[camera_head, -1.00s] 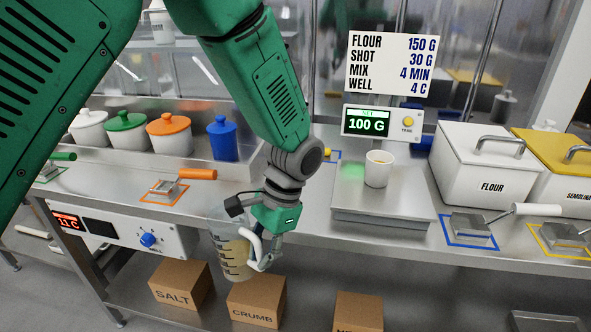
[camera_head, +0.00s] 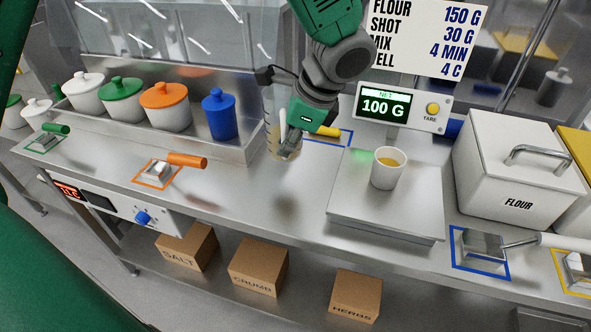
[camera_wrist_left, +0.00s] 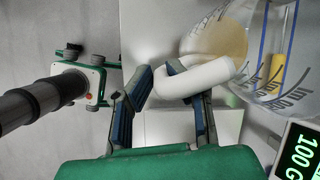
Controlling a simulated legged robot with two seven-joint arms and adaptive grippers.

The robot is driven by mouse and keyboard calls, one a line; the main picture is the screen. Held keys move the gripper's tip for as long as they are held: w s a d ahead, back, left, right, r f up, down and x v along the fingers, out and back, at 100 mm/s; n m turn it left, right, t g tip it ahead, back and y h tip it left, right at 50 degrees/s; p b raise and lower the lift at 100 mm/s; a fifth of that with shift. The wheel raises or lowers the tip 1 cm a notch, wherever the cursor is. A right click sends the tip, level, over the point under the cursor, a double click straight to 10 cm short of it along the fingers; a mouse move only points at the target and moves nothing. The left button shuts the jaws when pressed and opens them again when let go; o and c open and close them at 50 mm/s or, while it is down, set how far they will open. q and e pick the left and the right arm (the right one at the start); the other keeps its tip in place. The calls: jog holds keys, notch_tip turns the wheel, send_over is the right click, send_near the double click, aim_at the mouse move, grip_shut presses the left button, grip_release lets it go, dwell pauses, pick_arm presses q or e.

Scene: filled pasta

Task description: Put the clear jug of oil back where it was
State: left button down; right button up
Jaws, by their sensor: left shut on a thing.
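The clear jug (camera_head: 272,120) has dark graduation marks, a white handle and pale yellowish oil in it. My left gripper (camera_head: 288,150) is shut on the handle and holds the jug over the steel counter, left of the scale. A dark blurred reflection lies on the counter below it. In the left wrist view the white handle (camera_wrist_left: 195,78) sits between the two fingers of my left gripper (camera_wrist_left: 170,95), and the jug body (camera_wrist_left: 235,42) is at upper right. The gripper hides part of the jug in the head view. My right gripper is out of view.
A blue outline (camera_head: 346,139) with a yellow-handled item (camera_head: 327,131) lies behind the jug. The scale (camera_head: 385,215) holds a white cup (camera_head: 388,175) with yellow liquid; its display reads 100 G. A blue canister (camera_head: 221,116) stands left. The counter front (camera_head: 240,195) is clear.

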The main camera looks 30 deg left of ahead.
pick_arm(q)
jog(key=f, duration=0.9)
jog(key=shift+s+f, duration=0.15)
jog(key=shift+s, duration=0.2)
jog(key=c, duration=1.5)
grip_release()
jog(key=shift+d, duration=0.1)
jog(key=shift+c, duration=0.2)
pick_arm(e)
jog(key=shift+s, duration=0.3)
pick_arm(q)
jog(key=v, duration=1.2)
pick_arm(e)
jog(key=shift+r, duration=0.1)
